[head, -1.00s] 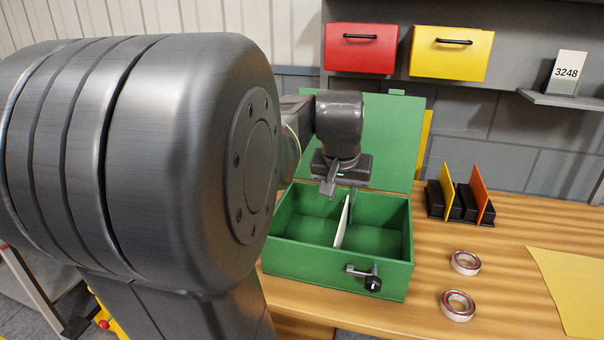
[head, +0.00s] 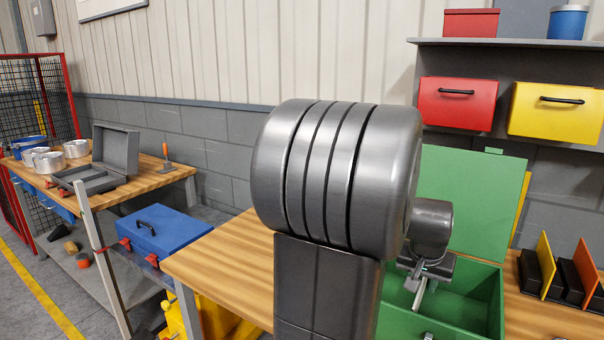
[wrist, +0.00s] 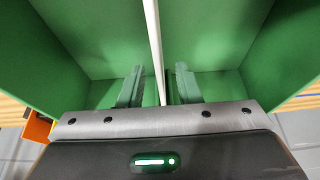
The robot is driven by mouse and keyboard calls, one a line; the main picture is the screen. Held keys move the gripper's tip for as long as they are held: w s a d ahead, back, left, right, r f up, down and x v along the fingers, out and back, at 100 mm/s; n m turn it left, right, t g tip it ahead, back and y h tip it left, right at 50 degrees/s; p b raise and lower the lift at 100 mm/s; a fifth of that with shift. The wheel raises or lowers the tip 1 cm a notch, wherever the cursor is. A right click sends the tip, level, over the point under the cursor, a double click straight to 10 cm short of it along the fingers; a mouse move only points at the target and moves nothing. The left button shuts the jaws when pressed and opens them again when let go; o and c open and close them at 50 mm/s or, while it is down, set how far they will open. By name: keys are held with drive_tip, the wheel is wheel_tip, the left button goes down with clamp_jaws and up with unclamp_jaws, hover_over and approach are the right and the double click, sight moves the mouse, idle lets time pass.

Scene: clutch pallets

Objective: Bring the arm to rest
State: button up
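My gripper (head: 420,290) hangs over the open green box (head: 465,285), partly hidden behind my own arm in the head view. A gap shows between the fingers and the divider, and nothing is held. How high the fingertips are above the box floor I cannot tell. The box's raised green lid (head: 475,190) stands behind it.
A red bin (head: 458,103) and a yellow bin (head: 553,112) hang behind the box. Black holders with yellow and orange plates (head: 584,267) stand at right. At left are another workbench with a grey case (head: 115,155) and a blue toolbox (head: 165,235).

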drive_tip(key=x, duration=0.2)
drive_tip(key=shift+f, duration=0.3)
drive_tip(key=shift+w+r+p, duration=0.1)
drive_tip(key=shift+r+p, duration=0.25)
drive_tip(key=shift+r, duration=0.15)
drive_tip(key=shift+f, duration=0.1)
drive_tip(key=shift+f+b, duration=0.5)
drive_tip(key=shift+b, duration=0.05)
drive_tip(key=p+v, duration=0.2)
drive_tip(key=v, duration=1.3)
drive_tip(key=b+x, duration=0.1)
drive_tip(key=x, duration=1.3)
drive_tip(key=shift+d+f+b, duration=0.1)
drive_tip(key=shift+f+b, duration=0.15)
drive_tip(key=shift+b, duration=0.1)
wheel_tip(320, 180, up, 15)
drive_tip(key=p, duration=1.1)
drive_tip(key=shift+f, duration=0.2)
drive_tip(key=shift+w, duration=0.1)
